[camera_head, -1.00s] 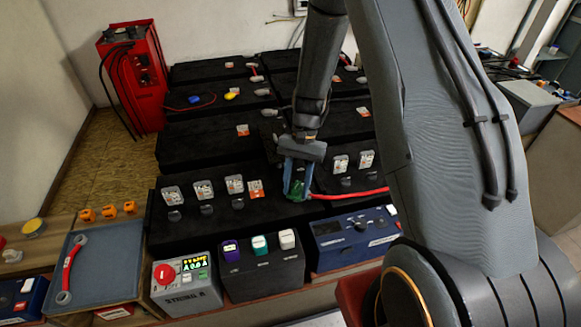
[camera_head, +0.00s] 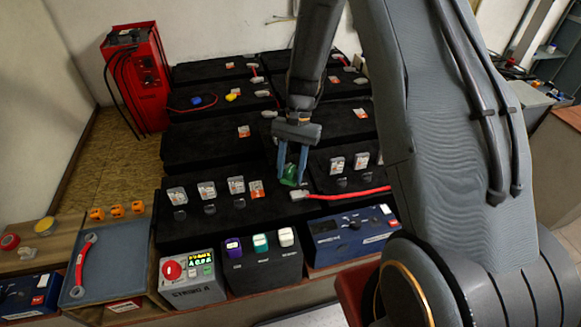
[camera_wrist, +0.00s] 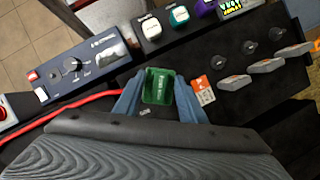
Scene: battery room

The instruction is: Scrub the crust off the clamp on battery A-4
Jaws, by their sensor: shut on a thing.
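My gripper (camera_head: 291,181) points down over the front row of black batteries, its two blue fingers shut on a green block-like tool (camera_head: 289,174). The green tool also shows between the fingers in the wrist view (camera_wrist: 158,87). A grey clamp (camera_head: 300,195) at the end of a red cable (camera_head: 350,192) lies on the battery top just below and in front of the fingertips. The tool appears apart from it. I see no clear crust on the clamp at this size. In the wrist view a finger hides the clamp. I cannot read which battery is A-4.
Clear-topped terminal covers (camera_head: 207,189) stand on the front batteries. A tray (camera_head: 117,242) with a wrench is at left. A red charger (camera_head: 137,80) stands behind.

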